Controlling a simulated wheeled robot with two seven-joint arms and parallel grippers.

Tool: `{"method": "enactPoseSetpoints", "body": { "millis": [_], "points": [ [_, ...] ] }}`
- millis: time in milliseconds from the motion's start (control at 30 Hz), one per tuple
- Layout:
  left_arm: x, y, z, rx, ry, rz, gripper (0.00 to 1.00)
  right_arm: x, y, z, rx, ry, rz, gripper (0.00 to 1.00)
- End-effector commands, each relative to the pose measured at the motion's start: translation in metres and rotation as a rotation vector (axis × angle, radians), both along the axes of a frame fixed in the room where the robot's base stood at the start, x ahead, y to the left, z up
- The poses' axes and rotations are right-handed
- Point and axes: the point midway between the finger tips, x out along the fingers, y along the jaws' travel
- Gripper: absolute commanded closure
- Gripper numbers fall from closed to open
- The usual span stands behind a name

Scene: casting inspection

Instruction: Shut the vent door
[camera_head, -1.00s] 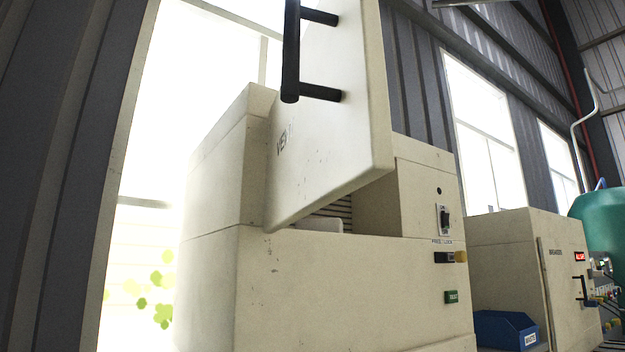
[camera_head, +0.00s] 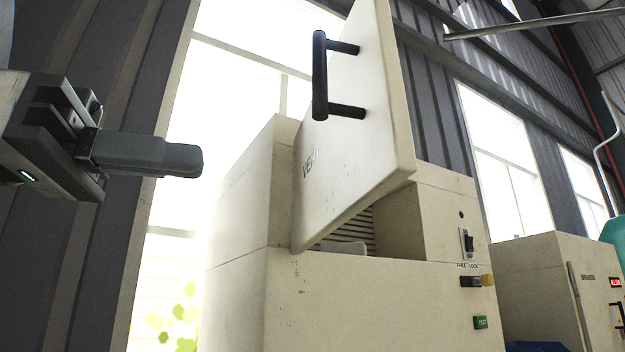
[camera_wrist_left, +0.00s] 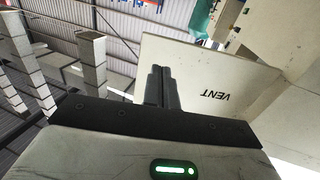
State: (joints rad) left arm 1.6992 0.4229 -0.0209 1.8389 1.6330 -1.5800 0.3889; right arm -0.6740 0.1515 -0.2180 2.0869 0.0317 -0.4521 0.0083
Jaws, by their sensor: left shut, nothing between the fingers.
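The vent door (camera_head: 355,130) is a cream panel marked VENT with a black bar handle (camera_head: 321,80). It stands raised and tilted open on the cream cabinet (camera_head: 380,300), with the slatted opening (camera_head: 358,224) partly showing below it. My left gripper (camera_head: 200,160) is shut and empty, left of the door and apart from the handle. In the left wrist view its fingers (camera_wrist_left: 161,75) are together, and the VENT panel (camera_wrist_left: 220,72) shows beyond them. The handle cannot be made out there. My right gripper is not in view.
The cabinet front has a switch (camera_head: 467,241), a FREE/LOCK slider (camera_head: 478,281) and a green button (camera_head: 480,322). A second cream cabinet (camera_head: 540,285) marked BREAKERS stands at the right. Open space lies between my left gripper and the door.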

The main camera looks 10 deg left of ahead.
Motion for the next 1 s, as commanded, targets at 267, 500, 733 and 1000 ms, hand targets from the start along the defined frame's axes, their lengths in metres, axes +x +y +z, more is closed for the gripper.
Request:
{"method": "enactPoseSetpoints", "body": {
  "millis": [267, 500, 733, 1000],
  "points": [
    [0.012, -0.037, 0.002, 0.004, 0.0, -0.007, 1.0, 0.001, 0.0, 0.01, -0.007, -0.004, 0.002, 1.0],
    [0.031, -0.086, 0.003, 0.003, 0.0, -0.006, 1.0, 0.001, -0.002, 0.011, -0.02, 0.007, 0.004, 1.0],
    [0.044, -0.119, 0.002, 0.002, 0.0, -0.004, 1.0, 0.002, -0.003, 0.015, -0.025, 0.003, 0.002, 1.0],
    [0.049, -0.13, 0.0, 0.002, -0.002, -0.002, 1.0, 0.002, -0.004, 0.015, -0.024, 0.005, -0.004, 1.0]
  ]
}}
